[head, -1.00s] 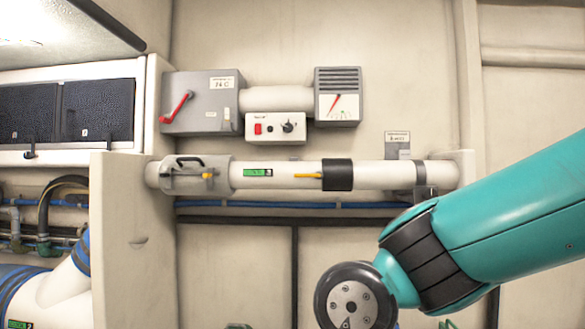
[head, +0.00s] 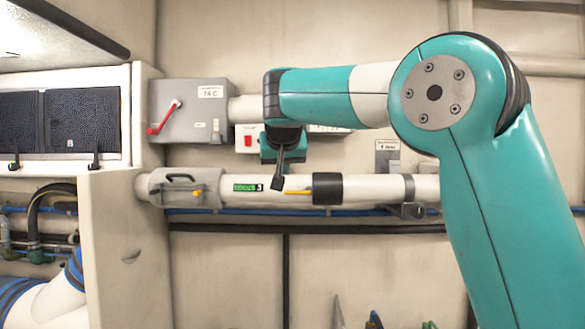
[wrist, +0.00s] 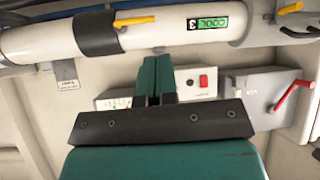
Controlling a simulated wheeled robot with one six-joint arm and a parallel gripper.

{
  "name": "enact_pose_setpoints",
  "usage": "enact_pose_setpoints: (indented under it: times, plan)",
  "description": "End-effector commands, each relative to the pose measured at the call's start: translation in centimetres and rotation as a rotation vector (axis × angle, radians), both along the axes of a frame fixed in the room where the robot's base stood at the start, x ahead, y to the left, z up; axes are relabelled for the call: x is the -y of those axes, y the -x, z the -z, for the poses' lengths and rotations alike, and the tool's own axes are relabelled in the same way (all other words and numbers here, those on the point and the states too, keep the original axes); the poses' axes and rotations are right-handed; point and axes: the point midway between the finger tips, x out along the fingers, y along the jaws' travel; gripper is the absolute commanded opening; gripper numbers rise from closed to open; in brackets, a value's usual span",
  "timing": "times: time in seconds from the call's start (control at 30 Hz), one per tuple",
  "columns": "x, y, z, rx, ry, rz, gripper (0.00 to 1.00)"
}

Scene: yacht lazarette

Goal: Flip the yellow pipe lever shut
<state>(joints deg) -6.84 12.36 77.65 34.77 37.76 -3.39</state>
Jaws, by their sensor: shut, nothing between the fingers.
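A yellow lever (head: 297,192) lies along the white pipe (head: 350,189), just left of a black sleeve (head: 327,189); it also shows upside down in the wrist view (wrist: 133,21). A second, smaller yellow lever (head: 198,192) sits on the grey fitting at the pipe's left end, and in the wrist view (wrist: 291,8). My gripper (head: 277,184) points down in front of the pipe, between the green label and the first yellow lever. In the wrist view its closed fingers (wrist: 157,62) stop short of the pipe, with nothing between them. Depth to the pipe is unclear.
A grey box with a red lever (head: 163,119) and a white panel with a red switch (head: 248,141) are above the pipe. A bracket (head: 412,210) holds the pipe's right end. A side wall (head: 125,240) stands at left. The wall below is mostly clear.

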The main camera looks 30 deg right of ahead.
Motion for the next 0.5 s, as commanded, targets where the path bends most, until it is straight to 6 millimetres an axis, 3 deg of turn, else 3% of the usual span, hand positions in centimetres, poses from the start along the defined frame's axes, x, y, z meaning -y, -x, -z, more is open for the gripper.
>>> enact_pose_setpoints:
  times: [0.03, 0.13, 0.5]
  plan:
    - [1.1, -0.6, -1.9, 0.032, -0.001, 0.051, 0.0]
    - [2.5, -0.9, -3.4, 0.07, -0.003, 0.118, 0.0]
    - [3.1, -0.9, -3.8, 0.085, -0.004, 0.143, 0.0]
